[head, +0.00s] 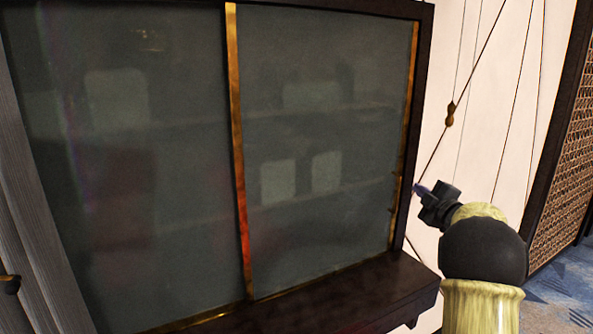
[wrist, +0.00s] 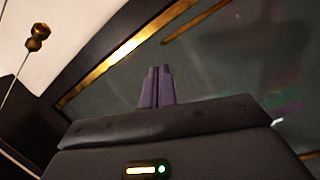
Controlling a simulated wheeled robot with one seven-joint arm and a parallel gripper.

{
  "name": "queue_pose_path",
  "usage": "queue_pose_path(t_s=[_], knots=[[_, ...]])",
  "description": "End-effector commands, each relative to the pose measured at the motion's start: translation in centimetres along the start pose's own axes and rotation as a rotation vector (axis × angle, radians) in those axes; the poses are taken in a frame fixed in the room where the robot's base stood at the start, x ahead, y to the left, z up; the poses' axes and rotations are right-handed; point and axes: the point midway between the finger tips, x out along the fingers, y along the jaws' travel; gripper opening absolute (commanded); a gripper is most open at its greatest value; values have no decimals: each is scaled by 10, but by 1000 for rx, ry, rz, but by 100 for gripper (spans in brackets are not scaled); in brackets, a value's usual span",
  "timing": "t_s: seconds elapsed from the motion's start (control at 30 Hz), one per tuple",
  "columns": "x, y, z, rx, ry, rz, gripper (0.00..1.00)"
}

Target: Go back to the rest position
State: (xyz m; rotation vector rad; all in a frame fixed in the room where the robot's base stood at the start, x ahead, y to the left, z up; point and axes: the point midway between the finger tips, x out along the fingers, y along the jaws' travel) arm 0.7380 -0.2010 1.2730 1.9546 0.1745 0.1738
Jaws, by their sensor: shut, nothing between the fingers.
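My gripper (head: 421,189) is at the right edge of the video wall's frame in the head view, with my arm rising from the lower right. In the wrist view my gripper's two purple fingers (wrist: 156,72) are together, with nothing between them. They point toward the dark glass and its gold trim. I cannot tell whether the fingertips touch the frame.
A dark wooden ledge (head: 345,295) juts out below the panel. Thin cords with a brown wooden bead (head: 450,114) hang on the pale wall to the right; the bead also shows in the wrist view (wrist: 38,36). A dark-framed woven panel (head: 565,170) and blue patterned floor (head: 565,285) lie farther right.

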Motion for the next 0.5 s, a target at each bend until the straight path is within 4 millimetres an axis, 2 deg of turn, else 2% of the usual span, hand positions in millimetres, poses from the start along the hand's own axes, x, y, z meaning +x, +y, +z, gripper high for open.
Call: queue_pose_path(t_s=[0.13,0.27,0.37,0.5], knots=[[-21,-21,-10,252,-214,-8,0],[-51,-61,-24,469,-405,-63,0],[-84,-101,-42,627,-552,-135,0],[-141,-160,-74,810,-755,-258,0]])
